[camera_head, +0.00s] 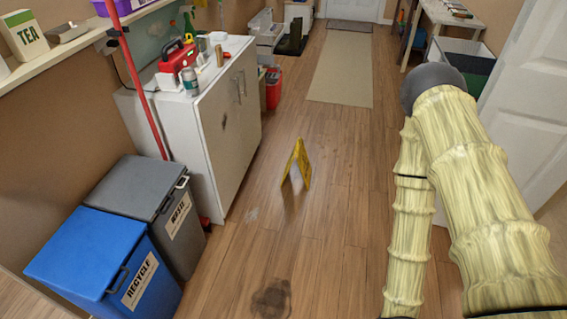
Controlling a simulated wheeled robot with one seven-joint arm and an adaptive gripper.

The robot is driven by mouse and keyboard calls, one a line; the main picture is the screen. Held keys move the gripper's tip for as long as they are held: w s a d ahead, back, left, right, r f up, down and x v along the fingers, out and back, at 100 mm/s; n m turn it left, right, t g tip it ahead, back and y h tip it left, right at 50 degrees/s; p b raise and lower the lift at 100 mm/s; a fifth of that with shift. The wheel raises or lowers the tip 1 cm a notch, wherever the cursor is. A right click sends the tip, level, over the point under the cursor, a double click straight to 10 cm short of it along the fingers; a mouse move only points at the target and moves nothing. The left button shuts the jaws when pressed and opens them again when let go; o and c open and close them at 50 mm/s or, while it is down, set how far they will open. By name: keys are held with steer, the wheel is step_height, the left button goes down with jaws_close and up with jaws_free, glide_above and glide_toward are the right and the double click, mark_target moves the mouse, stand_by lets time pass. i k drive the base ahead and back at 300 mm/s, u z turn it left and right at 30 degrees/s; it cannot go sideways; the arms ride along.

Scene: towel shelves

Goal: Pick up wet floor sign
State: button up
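A yellow wet floor sign (298,161) stands upright and unfolded on the wooden floor, near the middle of the head view. It is to the right of a white cabinet and apart from it. My arm, in a pale ribbed cover, fills the right side of the view. My gripper does not show, so its place relative to the sign cannot be seen.
A blue recycle bin (88,257) and a grey waste bin (143,192) stand at the lower left beside the white cabinet (205,136). A dark stain (271,299) marks the near floor. A beige runner (342,68) lies behind the sign. A white door (527,95) is at right.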

mark_target(304, 165)
steer(key=z, duration=2.1)
steer(key=i, duration=2.8)
steer(key=u, duration=3.55)
steer(key=i, duration=1.2)
steer(key=z, duration=0.05)
